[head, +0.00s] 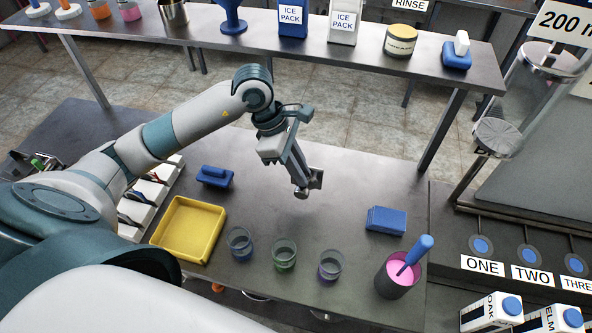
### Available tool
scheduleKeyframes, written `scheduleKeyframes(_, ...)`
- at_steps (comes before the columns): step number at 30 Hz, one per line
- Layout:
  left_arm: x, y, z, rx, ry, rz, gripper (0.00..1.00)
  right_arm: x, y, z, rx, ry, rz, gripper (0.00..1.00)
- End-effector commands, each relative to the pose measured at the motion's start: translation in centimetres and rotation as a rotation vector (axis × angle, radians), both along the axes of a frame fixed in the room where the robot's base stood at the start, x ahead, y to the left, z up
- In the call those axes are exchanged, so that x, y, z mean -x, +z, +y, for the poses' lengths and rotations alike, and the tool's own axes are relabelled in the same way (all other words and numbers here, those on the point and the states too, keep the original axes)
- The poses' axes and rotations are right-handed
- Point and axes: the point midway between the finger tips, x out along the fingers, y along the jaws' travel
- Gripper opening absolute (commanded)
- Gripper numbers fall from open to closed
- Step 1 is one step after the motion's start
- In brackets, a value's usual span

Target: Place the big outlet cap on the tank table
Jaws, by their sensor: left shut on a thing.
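My left gripper (299,180) hangs above the middle of the steel table (330,215), pointing down. It is shut on a small grey metal piece (316,178), which looks like the big outlet cap, though the fingers hide part of it. The piece seems to be held a little above the tabletop; I cannot tell the exact gap. My right gripper is not in view.
A yellow tray (189,229), blue-handled tool (215,176), three glass cups (285,254), blue block (386,220) and dark pink-filled cup (400,273) stand around the table. A shelf (350,53) crosses behind. Bare tabletop lies right of the gripper.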

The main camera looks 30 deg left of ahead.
Motion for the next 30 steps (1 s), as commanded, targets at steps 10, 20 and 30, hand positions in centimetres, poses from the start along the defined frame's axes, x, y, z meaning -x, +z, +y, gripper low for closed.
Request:
scheduleKeyframes(10,-1.8,-1.6,2.0,0.001,-0.001,-0.002,0.0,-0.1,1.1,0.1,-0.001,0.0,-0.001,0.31)
scheduleKeyframes(20,-1.7,-1.8,2.0,0.001,-0.001,-0.001,0.0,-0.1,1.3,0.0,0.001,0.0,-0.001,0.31)
scheduleKeyframes(30,-1.7,-5.2,2.0,0.001,0.001,0.0,0.0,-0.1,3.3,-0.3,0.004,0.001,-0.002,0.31)
